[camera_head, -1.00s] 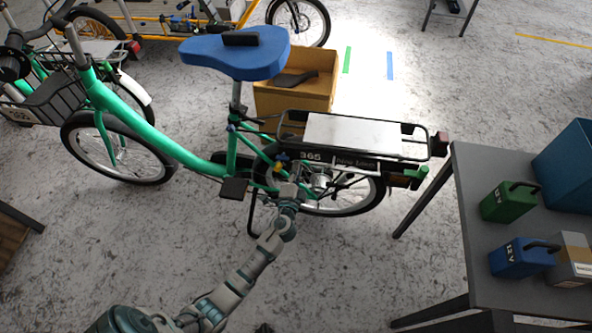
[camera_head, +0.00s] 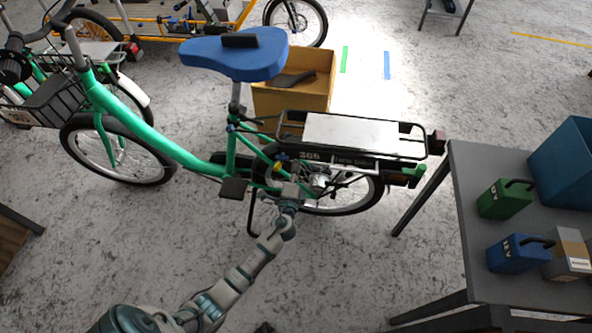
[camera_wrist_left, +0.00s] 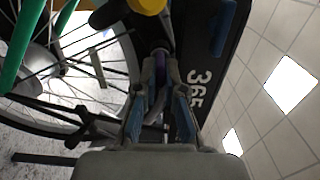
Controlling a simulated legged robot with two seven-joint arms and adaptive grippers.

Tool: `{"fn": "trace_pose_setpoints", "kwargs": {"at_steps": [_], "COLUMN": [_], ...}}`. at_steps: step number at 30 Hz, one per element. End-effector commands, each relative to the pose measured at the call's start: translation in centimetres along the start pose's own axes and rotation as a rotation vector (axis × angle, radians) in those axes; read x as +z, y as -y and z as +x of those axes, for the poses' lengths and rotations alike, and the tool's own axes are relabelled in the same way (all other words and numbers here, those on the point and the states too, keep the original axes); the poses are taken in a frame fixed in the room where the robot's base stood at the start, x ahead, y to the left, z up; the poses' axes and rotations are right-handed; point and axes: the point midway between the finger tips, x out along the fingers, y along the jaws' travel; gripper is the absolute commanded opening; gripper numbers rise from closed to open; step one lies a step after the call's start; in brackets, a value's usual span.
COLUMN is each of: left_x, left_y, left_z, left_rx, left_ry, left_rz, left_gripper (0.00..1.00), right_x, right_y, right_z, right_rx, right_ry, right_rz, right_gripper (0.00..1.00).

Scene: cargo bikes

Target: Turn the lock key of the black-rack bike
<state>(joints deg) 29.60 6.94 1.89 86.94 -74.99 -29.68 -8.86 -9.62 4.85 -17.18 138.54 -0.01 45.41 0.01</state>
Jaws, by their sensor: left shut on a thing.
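The green bike (camera_head: 165,147) with the black rack (camera_head: 424,143) stands in the middle of the head view, and "365" is on the side below the rack. My left gripper (camera_head: 291,180) reaches up to the bike near the top of the rear wheel. In the left wrist view my left gripper (camera_wrist_left: 160,85) is shut on a small purple-dark piece, the lock key (camera_wrist_left: 160,61), at a dark round housing. The fingers hide most of the key. The key cannot be made out in the head view. My right gripper is not in view.
A grey table (camera_head: 500,254) at the right holds a green battery (camera_head: 503,200), a blue battery (camera_head: 517,255) and a blue bin (camera_head: 570,158). A yellow box (camera_head: 318,92) stands behind the bike. The floor at the lower left is mostly clear.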

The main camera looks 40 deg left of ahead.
Motion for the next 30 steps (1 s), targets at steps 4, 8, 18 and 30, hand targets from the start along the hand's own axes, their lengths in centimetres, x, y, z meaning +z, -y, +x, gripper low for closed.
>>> {"fn": "trace_pose_setpoints", "kwargs": {"at_steps": [4,8,18,30], "left_x": [-0.2,-0.2,-0.1,-0.1], "left_y": [-0.8,-0.6,-0.3,-0.5], "left_z": [-0.3,-0.2,-1.2,-9.5], "left_rx": [0.012,0.009,0.005,0.008], "left_ry": [-0.007,-0.005,-0.003,-0.004], "left_rz": [0.002,0.001,-0.001,0.000], "left_gripper": [0.21,0.33,0.33,0.33], "right_x": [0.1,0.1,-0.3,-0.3], "right_y": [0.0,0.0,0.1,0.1], "right_z": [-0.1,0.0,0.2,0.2], "right_rx": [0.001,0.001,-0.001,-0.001], "right_ry": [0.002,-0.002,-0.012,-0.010], "right_rz": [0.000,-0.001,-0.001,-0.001], "right_gripper": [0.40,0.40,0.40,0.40]}}
